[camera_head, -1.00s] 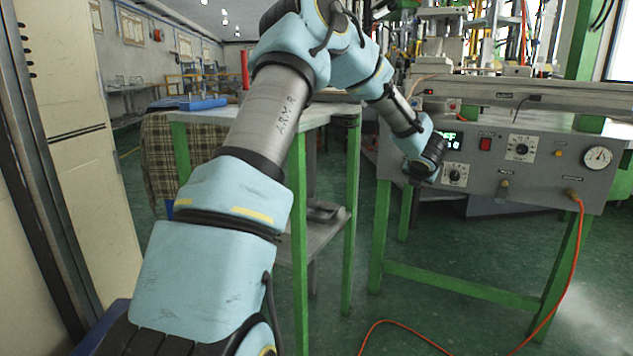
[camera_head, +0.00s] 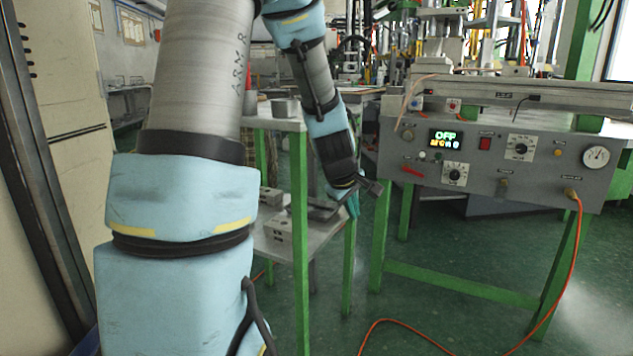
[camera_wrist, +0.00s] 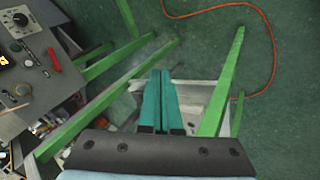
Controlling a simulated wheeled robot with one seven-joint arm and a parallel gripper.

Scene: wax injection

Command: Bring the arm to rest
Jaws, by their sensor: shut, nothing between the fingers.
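My arm rises at the left of the head view and bends down, so its end hangs in front of the green-legged table. My gripper (camera_head: 354,203) is at the lower end, between that table and the machine bench. In the wrist view my gripper (camera_wrist: 162,129) shows two teal fingers side by side, shut, with nothing held. The fingers point down toward the green floor.
The machine bench with its control panel (camera_head: 478,158) stands at the right on green legs. The shelf (camera_head: 273,245) of the left table holds several grey metal blocks. An orange hose (camera_head: 572,260) runs down to the floor. A tall beige cabinet (camera_head: 65,95) stands at the far left.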

